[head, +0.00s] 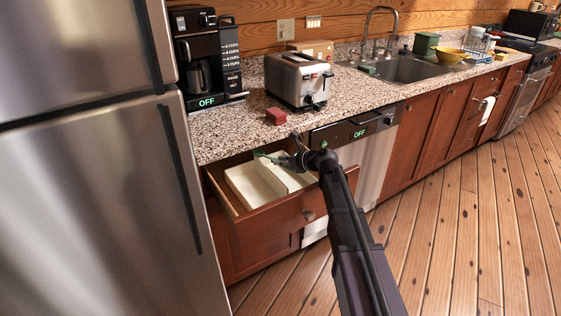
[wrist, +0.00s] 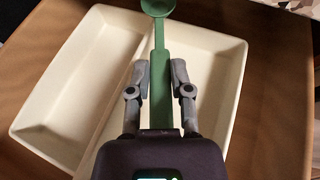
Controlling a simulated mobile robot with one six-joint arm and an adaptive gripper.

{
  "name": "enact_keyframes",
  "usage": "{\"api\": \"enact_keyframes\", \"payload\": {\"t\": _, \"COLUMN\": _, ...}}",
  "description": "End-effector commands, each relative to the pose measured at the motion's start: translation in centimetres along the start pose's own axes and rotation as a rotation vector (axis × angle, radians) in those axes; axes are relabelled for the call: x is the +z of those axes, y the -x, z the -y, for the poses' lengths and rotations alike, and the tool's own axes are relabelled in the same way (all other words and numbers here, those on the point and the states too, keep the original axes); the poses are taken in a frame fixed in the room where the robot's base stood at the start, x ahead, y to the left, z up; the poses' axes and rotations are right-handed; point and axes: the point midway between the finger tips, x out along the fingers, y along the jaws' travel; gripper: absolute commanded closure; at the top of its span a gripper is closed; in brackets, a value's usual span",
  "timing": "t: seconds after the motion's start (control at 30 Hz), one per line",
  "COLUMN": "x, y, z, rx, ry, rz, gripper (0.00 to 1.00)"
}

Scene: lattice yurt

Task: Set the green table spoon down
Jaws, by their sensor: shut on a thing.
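The green table spoon (wrist: 158,50) is held by its handle between the fingertips of my gripper (wrist: 159,77). In the wrist view its bowl points to the top of the picture, and the spoon lies over the divider of a cream two-compartment tray (wrist: 40,100). The tray sits in an open wooden drawer (head: 280,218) in the head view. There the spoon (head: 263,155) shows as a small green strip above the drawer, beside my gripper (head: 288,158). I cannot tell whether the spoon touches the tray. Both compartments look empty.
A speckled counter (head: 235,130) overhangs the back of the drawer. On it stand a toaster (head: 298,80), a small red block (head: 276,116) and a coffee maker (head: 205,60). A fridge (head: 90,180) stands at the left, and a dishwasher (head: 368,155) is right of the drawer.

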Motion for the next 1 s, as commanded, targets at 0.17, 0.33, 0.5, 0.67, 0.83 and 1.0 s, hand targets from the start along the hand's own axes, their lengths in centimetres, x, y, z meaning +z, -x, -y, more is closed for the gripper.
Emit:
{"api": "enact_keyframes", "payload": {"t": 0.17, "x": -0.37, "y": -0.16, "z": 0.00, "rx": 0.000, "ry": 0.000, "rz": 0.000, "gripper": 1.00}}
{"api": "enact_keyframes", "payload": {"t": 0.33, "x": -0.30, "y": -0.13, "z": -0.01, "rx": 0.000, "ry": 0.000, "rz": 0.000, "gripper": 0.55}}
{"api": "enact_keyframes", "payload": {"t": 0.5, "x": -0.27, "y": -0.20, "z": -0.09, "rx": 0.001, "ry": 0.000, "rz": 0.000, "gripper": 0.38}}
{"api": "enact_keyframes", "payload": {"t": 0.67, "x": -0.27, "y": -0.20, "z": -0.08, "rx": 0.001, "ry": 0.000, "rz": 0.000, "gripper": 0.38}}
{"api": "enact_keyframes", "payload": {"t": 0.83, "x": -0.18, "y": -0.15, "z": -0.08, "rx": 0.001, "ry": 0.000, "rz": 0.000, "gripper": 0.38}}
{"api": "enact_keyframes", "payload": {"t": 1.0, "x": 0.29, "y": 0.04, "z": -0.07, "rx": 0.001, "ry": 0.000, "rz": 0.000, "gripper": 0.38}}
